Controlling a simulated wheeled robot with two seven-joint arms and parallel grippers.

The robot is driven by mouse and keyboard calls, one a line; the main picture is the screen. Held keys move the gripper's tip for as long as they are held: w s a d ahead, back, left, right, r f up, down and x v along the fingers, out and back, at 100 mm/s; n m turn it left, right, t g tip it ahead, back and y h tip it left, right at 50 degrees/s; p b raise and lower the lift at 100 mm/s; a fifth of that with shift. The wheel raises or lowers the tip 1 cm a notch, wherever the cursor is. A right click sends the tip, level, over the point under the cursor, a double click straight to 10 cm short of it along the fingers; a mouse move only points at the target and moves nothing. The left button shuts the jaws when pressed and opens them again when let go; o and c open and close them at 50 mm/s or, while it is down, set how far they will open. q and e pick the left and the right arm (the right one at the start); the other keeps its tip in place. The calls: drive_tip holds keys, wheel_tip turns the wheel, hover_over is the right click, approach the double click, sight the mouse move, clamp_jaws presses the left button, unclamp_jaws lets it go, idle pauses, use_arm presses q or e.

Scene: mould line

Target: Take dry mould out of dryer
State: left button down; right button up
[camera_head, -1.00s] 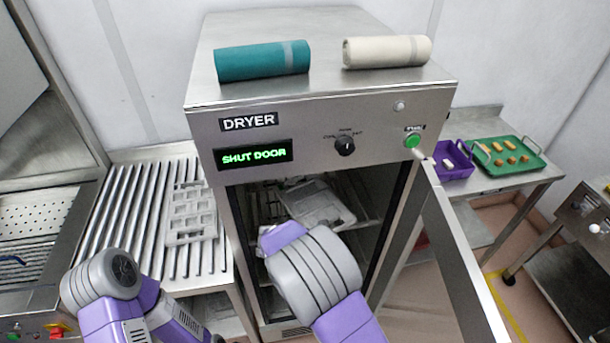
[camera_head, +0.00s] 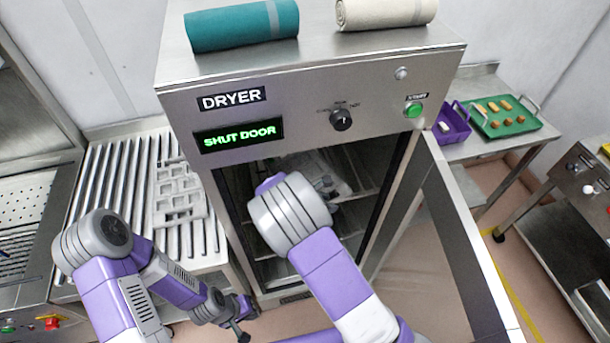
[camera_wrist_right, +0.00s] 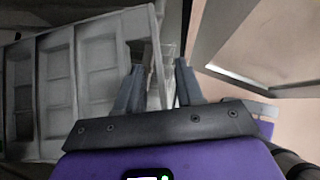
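The dryer (camera_head: 370,95) stands with its door (camera_head: 455,240) swung open to the right, and its display reads SHUT DOOR. A pale grey mould (camera_head: 345,178) lies inside, partly hidden by my right arm. In the right wrist view, the mould (camera_wrist_right: 62,85) is a grey frame with several rectangular pockets. My right gripper (camera_wrist_right: 157,88) is open, with fingers apart at the mould's near right wall; I cannot tell whether they touch it. My left gripper (camera_head: 243,326) hangs low in front of the dryer, away from the mould; its finger opening is too small to tell.
Another pale mould (camera_head: 178,195) lies on the slatted table (camera_head: 105,185) left of the dryer. Teal (camera_head: 240,27) and cream (camera_head: 385,12) rolls lie on top. A purple tray (camera_head: 452,128) and green tray (camera_head: 510,127) sit on the right table. The open door bounds the right side.

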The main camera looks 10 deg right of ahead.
clamp_jaws()
drive_tip(key=shift+r, duration=0.1)
idle(0.4)
